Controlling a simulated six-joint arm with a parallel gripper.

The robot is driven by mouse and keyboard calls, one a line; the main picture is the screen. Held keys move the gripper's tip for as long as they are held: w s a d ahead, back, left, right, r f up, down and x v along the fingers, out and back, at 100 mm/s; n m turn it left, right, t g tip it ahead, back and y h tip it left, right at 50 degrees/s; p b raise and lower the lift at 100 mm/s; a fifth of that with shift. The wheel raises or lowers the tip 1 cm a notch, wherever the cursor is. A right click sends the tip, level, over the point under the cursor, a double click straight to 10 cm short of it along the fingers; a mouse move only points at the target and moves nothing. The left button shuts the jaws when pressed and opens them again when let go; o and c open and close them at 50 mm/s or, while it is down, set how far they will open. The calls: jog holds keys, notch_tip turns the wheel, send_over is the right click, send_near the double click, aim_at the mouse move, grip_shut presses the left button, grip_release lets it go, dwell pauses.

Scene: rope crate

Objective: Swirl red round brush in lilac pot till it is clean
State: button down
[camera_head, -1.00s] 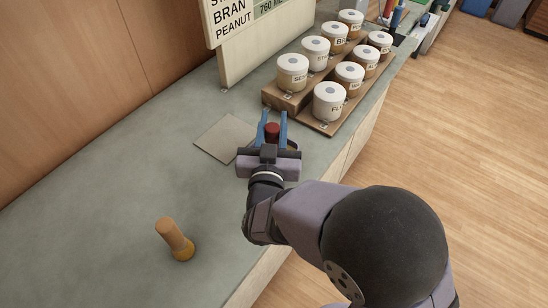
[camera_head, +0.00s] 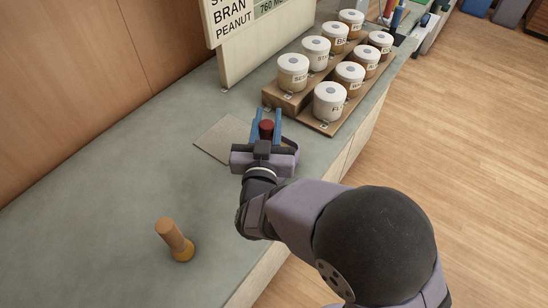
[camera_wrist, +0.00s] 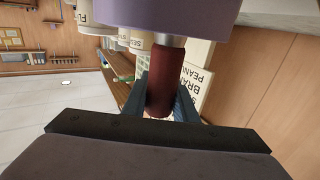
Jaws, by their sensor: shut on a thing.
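My gripper (camera_head: 266,116) is shut on the red round brush (camera_head: 266,126), with one blue finger on each side of its handle. In the wrist view, the brush's dark red handle (camera_wrist: 170,85) and a short metal collar show. The collar runs in behind the edge of the lilac pot (camera_wrist: 180,12), so the bristles are hidden. In the head view, only a sliver of the pot (camera_head: 292,145) seems to show beside my gripper's body. I cannot see what is inside the pot.
A grey square mat (camera_head: 215,143) lies left of my gripper. A tan-handled round tool (camera_head: 172,236) stands on the counter (camera_head: 90,225) nearer me. Several white-lidded jars (camera_head: 329,98) fill a stepped wooden rack (camera_head: 283,99) beyond. A label board (camera_head: 232,62) stands behind. The left counter is clear.

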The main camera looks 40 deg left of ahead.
jog(key=shift+w+d, duration=0.5)
jog(key=shift+w, duration=0.05)
